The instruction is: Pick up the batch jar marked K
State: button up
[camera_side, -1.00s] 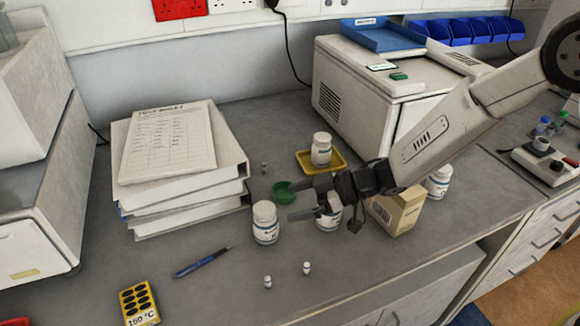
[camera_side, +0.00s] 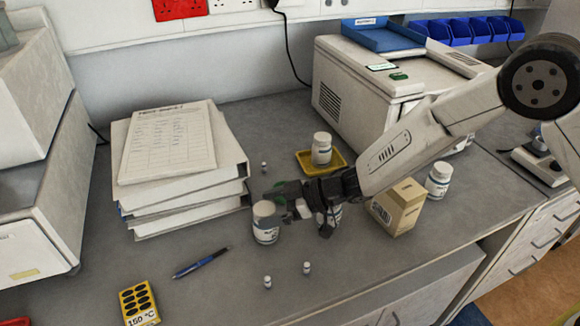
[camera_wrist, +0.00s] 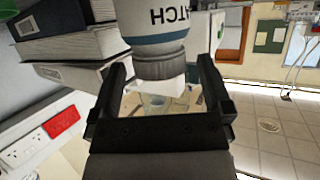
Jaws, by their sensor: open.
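Several white jars with labels stand on the bench; no letter K is readable on any of them. One jar (camera_side: 265,226) stands upright left of centre. My gripper (camera_side: 276,203) is open and low over the bench, with its fingers at this jar's upper part. In the wrist view a jar (camera_wrist: 155,22) with "ATCH" readable upside down lies ahead between the fingertips (camera_wrist: 163,75); I cannot tell whether they touch it. Another jar (camera_side: 321,152) stands on a yellow tray (camera_side: 342,168), and one (camera_side: 438,181) stands at the right.
A cardboard box (camera_side: 398,208) stands right of my gripper. Stacked binders (camera_side: 185,200) are at the left.

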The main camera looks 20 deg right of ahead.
jog(key=shift+x, duration=0.75)
jog(key=c, duration=1.3)
jog(key=shift+r, duration=0.2)
jog(key=shift+r, duration=0.85)
jog(key=shift+s+d+r, duration=1.15)
jog(key=shift+s+r, duration=0.7)
jog(key=shift+s, duration=0.2)
jog(key=shift+s+d+r, duration=1.15)
jog(key=shift+s+r, duration=0.65)
jog(key=shift+s, duration=0.2)
jog(key=shift+s+d+r, duration=1.15)
jog(key=shift+s+r, duration=0.7)
jog(key=shift+s, duration=0.2)
